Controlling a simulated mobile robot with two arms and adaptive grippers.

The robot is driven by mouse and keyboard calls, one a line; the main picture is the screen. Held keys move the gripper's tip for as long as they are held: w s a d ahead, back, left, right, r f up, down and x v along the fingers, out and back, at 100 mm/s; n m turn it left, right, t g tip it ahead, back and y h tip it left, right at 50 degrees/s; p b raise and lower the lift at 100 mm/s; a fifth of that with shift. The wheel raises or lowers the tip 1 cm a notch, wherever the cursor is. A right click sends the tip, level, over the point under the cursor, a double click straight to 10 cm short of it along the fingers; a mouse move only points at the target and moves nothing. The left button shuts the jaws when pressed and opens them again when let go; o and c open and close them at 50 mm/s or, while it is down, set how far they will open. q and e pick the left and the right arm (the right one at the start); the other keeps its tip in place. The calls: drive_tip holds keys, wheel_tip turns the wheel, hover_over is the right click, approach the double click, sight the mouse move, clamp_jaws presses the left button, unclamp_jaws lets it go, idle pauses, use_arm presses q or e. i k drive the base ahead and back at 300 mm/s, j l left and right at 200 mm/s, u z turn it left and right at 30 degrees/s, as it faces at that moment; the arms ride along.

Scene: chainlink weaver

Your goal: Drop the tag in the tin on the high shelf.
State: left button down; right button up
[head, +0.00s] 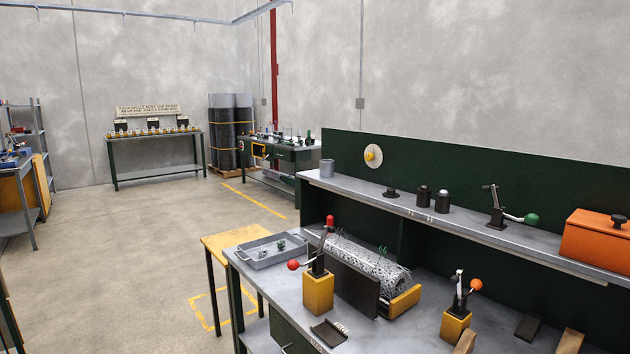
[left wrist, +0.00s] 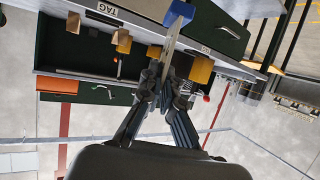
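A blue-ended metal strip (left wrist: 179,16), seemingly the tag, shows in the left wrist view. My left gripper (left wrist: 169,88) appears shut on its lower end, and the strip sticks out past the fingertips. The inside of the tin cannot be seen. Neither gripper shows in the head view, so the distance from my left gripper to the tin cannot be told.
On the shelf, right of the tin, stand dark pots, a green-knobbed lever (head: 532,218) and an orange box (head: 600,241). Below are a grey tray (head: 262,251), a mesh roll (head: 372,262) and two yellow-based levers.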

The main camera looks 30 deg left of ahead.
sight(327, 167)
drive_tip(key=k+z, duration=0.2)
drive_tip(key=z, duration=0.15)
drive_tip(key=k+l+z, duration=0.1)
drive_tip(key=k+z, duration=0.15)
drive_tip(key=z, duration=0.15)
drive_tip(key=k+l+z, duration=0.15)
drive_tip(key=z, duration=0.2)
drive_tip(key=j+z, duration=0.25)
drive_tip(key=j, duration=0.2)
drive_tip(key=j+z, duration=0.25)
drive_tip(key=j, duration=0.2)
drive_tip(key=k+j+z, duration=0.1)
drive_tip(key=j+z, duration=0.15)
drive_tip(key=j, duration=0.2)
drive_tip(key=k+j+z, duration=0.25)
drive_tip(key=j, duration=0.2)
drive_tip(key=k+j, duration=0.1)
drive_tip(key=j, duration=0.4)
drive_tip(key=k+j, duration=0.15)
drive_tip(key=j, duration=0.3)
drive_tip(key=k+j, duration=0.1)
drive_tip(key=j, duration=0.4)
drive_tip(key=k+j, duration=0.1)
drive_tip(key=j, duration=0.35)
drive_tip(key=k+j, duration=0.15)
drive_tip(key=j, duration=0.35)
drive_tip(key=k+j, duration=0.1)
drive_tip(key=j, duration=0.35)
